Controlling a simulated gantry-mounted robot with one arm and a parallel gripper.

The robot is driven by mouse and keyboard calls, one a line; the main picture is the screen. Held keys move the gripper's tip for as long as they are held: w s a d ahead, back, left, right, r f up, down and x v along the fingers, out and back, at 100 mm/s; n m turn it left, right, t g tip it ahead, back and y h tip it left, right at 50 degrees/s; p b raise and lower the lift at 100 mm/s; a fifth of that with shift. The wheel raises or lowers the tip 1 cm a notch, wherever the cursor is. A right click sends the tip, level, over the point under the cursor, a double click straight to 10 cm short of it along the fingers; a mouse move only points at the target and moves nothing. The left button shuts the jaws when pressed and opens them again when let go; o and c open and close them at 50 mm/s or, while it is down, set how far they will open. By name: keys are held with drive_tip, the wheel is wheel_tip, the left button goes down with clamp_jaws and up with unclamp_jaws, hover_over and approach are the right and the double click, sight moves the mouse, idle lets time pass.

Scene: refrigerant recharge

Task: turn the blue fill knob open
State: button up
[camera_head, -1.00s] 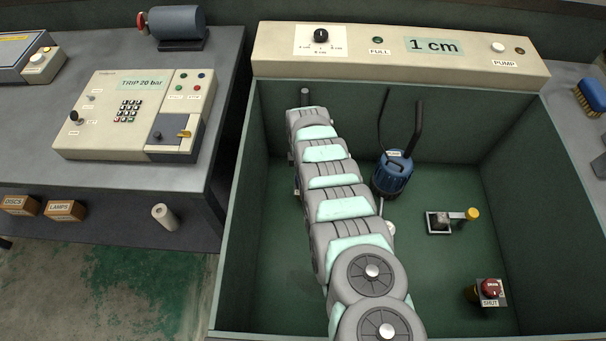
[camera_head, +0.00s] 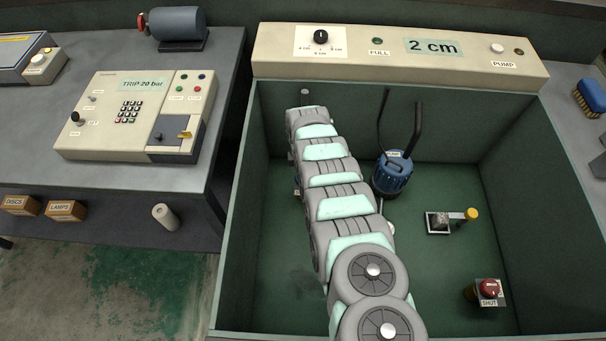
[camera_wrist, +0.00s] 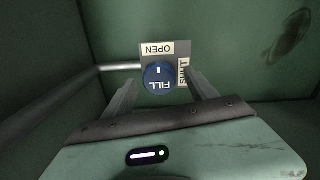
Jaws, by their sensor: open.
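The blue fill knob (camera_wrist: 160,78) is in the wrist view, on a grey plate with an OPEN label (camera_wrist: 158,49) above it and a SHUT label to its right. A short white mark on the knob points up toward OPEN. My gripper (camera_wrist: 162,80) is open, one finger on either side of the knob, with a gap on each side. In the head view my arm hides the knob and the gripper. The panel display (camera_head: 433,47) reads 2 cm.
The green tank (camera_head: 450,275) surrounds my arm. A blue pump (camera_head: 393,174) with hoses stands right of the arm. A yellow-ended lever (camera_head: 471,214) and a red SHUT knob (camera_head: 489,288) are further right. A pipe (camera_wrist: 70,95) runs at left in the wrist view.

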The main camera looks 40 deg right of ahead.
wheel_tip(320, 180, up, 10)
drive_tip(key=p, duration=0.4)
drive_tip(key=shift+r+p, duration=0.15)
drive_tip(key=shift+p, duration=0.25)
